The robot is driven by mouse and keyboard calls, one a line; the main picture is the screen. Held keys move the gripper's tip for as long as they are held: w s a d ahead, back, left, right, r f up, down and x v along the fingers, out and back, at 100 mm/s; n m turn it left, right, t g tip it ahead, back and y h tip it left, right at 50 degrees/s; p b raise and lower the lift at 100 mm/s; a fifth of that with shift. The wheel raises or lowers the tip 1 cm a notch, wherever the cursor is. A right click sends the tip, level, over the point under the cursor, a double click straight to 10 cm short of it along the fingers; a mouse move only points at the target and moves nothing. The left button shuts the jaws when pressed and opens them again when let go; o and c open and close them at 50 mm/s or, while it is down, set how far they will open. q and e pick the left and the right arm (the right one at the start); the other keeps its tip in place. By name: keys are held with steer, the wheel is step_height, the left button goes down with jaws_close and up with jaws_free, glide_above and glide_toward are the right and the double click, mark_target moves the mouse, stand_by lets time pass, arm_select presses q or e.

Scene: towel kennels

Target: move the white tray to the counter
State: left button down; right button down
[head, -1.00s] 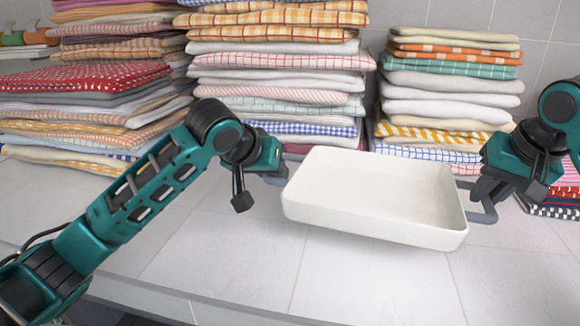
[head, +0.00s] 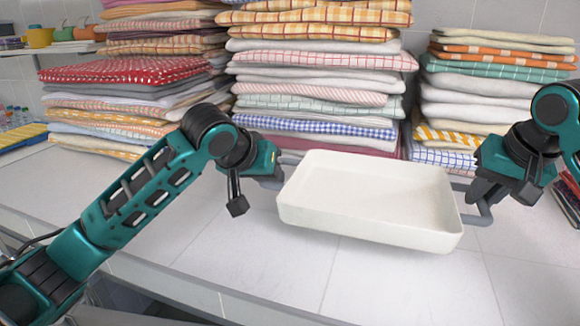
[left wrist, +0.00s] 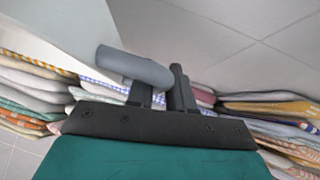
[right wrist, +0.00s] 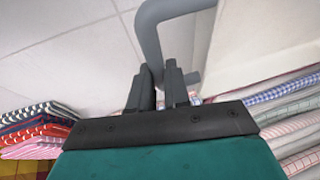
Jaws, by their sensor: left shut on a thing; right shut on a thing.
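The white tray (head: 370,195) is empty and held level between my two grippers in the head view, over the pale tiled counter (head: 400,290). It has a grey handle at each end. My left gripper (head: 272,180) is shut on its left handle, which shows in the left wrist view (left wrist: 135,66). My right gripper (head: 480,200) is shut on its right handle, which shows in the right wrist view (right wrist: 150,40). The tray appears raised above the counter, but the gap below it is hard to judge.
Tall stacks of folded towels stand along the back: a left stack (head: 130,90), a middle stack (head: 315,75) and a right stack (head: 490,90), close behind the tray. The counter in front of the tray is bare. Coloured mugs (head: 60,35) stand on a shelf at the far left.

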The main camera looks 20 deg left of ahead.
mark_target(269, 214)
arm_select(q)
steer(key=shift+a+f, duration=0.1)
steer(key=shift+a, duration=0.05)
arm_select(e)
steer(key=shift+d+f, duration=0.1)
steer(key=shift+f, duration=0.05)
